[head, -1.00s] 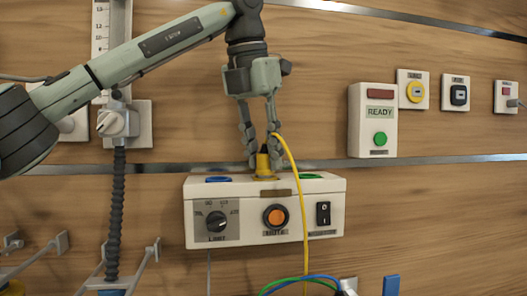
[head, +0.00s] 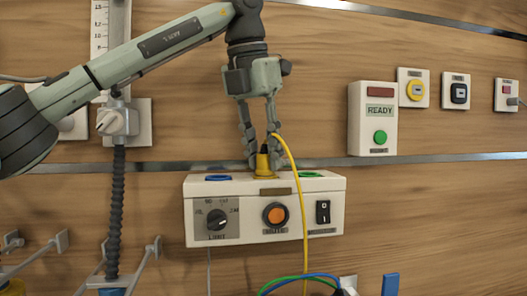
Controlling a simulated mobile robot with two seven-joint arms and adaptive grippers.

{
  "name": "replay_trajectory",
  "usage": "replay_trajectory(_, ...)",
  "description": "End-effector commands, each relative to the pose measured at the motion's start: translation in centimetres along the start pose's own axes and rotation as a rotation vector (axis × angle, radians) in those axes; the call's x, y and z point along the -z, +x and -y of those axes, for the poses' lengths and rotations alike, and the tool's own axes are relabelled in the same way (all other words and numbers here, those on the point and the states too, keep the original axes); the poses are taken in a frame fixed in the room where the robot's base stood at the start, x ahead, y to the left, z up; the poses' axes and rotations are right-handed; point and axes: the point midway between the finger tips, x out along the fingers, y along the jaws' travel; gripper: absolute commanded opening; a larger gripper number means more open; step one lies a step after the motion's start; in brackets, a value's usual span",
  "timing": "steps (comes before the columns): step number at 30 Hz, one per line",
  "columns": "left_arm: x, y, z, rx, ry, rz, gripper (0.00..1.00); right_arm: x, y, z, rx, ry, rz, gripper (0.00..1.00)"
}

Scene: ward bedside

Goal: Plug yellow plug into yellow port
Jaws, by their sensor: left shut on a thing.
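The yellow plug (head: 263,161) is upright between the fingertips of my left gripper (head: 261,150), which is shut on it from above. Its yellow cable curves over to the right and hangs down in front of the white box (head: 335,208). The plug is at the yellow port (head: 264,175) in the middle of the box's top. Plug and port overlap in the picture, so I cannot tell how deep the plug sits. A blue port (head: 217,177) is to the left and a green port (head: 304,174) to the right. My right gripper is not in view.
The box front has a dial (head: 217,220), an orange button (head: 275,215) and a black switch (head: 323,211). A READY panel (head: 372,120) is on the wall at right. A ribbed hose (head: 115,215) hangs at left. Blue and green cables (head: 300,281) lie below.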

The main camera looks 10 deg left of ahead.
Motion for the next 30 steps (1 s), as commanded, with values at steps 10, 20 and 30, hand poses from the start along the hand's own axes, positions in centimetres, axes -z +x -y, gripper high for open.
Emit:
replay_trajectory(10, 0.0, -0.1, 0.0, 0.0, 0.0, 0.002, 0.51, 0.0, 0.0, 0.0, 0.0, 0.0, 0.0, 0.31)
replay_trajectory(20, 0.0, -0.5, 0.0, -0.001, 0.0, 0.002, 0.51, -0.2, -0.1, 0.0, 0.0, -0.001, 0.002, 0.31)
replay_trajectory(30, -0.1, -6.9, 0.1, -0.001, -0.002, 0.005, 0.51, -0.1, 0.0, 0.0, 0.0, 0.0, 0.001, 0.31)
